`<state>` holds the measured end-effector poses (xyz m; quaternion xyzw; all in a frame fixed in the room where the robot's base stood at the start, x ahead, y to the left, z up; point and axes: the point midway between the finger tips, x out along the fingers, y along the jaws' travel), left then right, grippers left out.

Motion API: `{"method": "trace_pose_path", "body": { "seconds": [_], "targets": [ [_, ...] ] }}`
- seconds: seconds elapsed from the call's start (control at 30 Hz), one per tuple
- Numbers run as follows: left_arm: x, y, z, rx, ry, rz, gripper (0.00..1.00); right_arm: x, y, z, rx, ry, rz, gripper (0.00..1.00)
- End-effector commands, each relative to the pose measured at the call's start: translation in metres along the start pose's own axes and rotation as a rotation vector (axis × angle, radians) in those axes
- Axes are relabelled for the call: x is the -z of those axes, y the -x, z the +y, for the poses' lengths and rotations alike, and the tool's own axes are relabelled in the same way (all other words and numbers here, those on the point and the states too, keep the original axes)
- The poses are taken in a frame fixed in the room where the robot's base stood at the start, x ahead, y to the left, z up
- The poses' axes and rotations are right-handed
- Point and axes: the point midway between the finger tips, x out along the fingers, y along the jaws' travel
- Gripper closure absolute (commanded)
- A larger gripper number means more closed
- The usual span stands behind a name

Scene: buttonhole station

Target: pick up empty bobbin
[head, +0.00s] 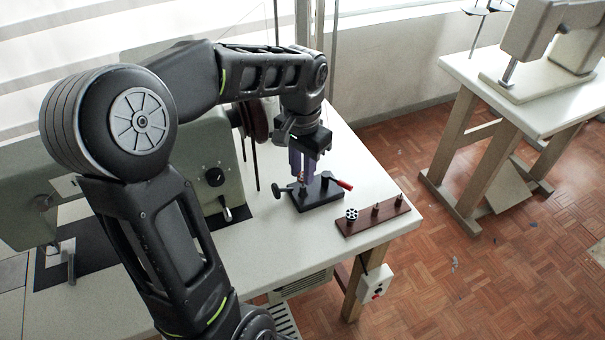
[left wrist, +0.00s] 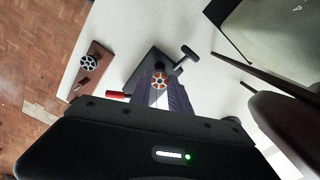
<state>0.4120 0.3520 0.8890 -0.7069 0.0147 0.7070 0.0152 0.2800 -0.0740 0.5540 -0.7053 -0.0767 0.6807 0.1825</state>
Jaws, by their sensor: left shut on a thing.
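My left gripper (head: 302,174) points down over a small black winder (head: 318,195) on the white table. It is shut on a copper-orange bobbin with round holes, which shows between the fingers in the left wrist view (left wrist: 159,81). The fingers hide most of it in the head view, and I cannot tell whether it still touches the winder. A second bobbin (head: 351,215), pale with dark holes, sits on a brown wooden rack (head: 364,222) to the right; it also shows in the left wrist view (left wrist: 88,61). My right gripper is not in view.
The winder has a red-tipped lever (head: 345,184) on its right and a black knob (head: 279,191) on its left. The rack's other pegs (head: 376,208) carry no bobbin. A green-grey sewing machine (head: 215,160) stands left of the gripper. The table front is clear.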

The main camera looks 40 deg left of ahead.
Motion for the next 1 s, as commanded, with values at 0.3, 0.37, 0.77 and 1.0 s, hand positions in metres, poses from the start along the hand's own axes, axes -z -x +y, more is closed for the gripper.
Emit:
{"method": "trace_pose_path", "body": {
  "seconds": [0.3,0.37,0.77,1.0],
  "targets": [
    [0.001,0.058,0.000,0.000,0.000,0.004,1.00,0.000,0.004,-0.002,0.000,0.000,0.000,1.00],
    [0.001,0.071,0.000,0.000,0.000,0.005,1.00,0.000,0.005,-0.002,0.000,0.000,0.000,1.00],
    [0.000,0.151,0.000,-0.001,0.000,0.000,1.00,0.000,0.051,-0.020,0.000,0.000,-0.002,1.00],
    [0.000,0.159,0.000,-0.001,0.000,0.000,1.00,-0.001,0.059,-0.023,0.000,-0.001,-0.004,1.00]
  ]
}}
